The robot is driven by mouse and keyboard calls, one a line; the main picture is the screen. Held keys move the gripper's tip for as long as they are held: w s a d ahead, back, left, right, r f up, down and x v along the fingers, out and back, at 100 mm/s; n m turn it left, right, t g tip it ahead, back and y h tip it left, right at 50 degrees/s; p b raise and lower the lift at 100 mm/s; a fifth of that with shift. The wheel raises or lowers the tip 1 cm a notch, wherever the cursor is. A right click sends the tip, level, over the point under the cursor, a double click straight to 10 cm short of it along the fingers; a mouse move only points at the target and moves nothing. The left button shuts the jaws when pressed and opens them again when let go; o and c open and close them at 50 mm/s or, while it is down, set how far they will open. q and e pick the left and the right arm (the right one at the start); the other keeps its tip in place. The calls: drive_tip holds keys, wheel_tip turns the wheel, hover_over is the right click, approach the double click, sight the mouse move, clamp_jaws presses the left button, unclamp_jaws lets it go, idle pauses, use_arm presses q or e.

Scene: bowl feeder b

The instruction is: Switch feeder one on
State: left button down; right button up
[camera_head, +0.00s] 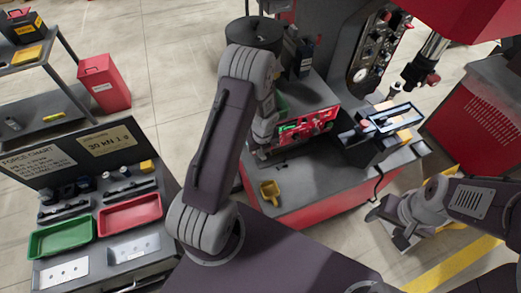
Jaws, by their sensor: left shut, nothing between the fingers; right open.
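My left arm reaches over the bench, and my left gripper (275,143) is low beside the red panel (318,122), shut and empty. The wrist hides much of it, and I cannot tell whether it touches the panel. The panel carries small green and dark parts, too small to make out as switches. I cannot tell which part is feeder one. My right gripper (386,215) is open and empty, to the right of the bench (320,193), above the floor.
A yellow scoop-like piece (270,192) lies on the bench. A blue-framed tray (390,119) is at its right. A dark upright panel with gauges (368,55) stands behind. A cart with a green tray (62,237) and red tray (130,215) is at left.

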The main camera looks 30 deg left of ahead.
use_arm(q)
drive_tip(key=shift+w+a+f, duration=0.15)
drive_tip(key=shift+w, duration=0.15)
